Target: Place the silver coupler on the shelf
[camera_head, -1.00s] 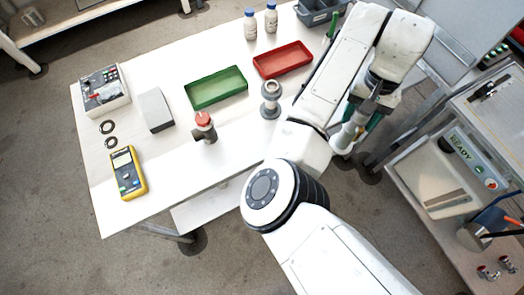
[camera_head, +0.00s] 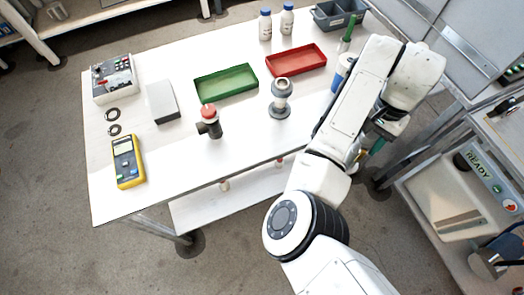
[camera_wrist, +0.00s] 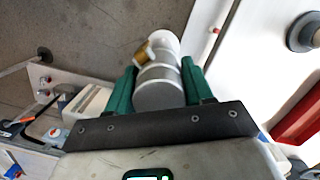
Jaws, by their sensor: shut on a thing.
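My gripper (camera_wrist: 158,78) has green fingers on both sides of a silver-grey cylinder, which looks like the silver coupler (camera_wrist: 158,90). It has a pale end and a small brass-coloured side fitting. In the head view, my gripper (camera_head: 374,147) is low, off the table's right edge, and my arm largely hides it; the coupler cannot be made out clearly there. A white lower shelf (camera_head: 235,206) shows under the front of the white table (camera_head: 160,180). I cannot tell whether this is the task's shelf.
The table holds a green tray (camera_head: 226,84), red tray (camera_head: 296,60), grey flanged fitting (camera_head: 281,98), red-capped valve (camera_head: 210,120) and yellow meter (camera_head: 127,161). A cart (camera_head: 450,200) with a READY panel stands right. Grey floor is open at the front left.

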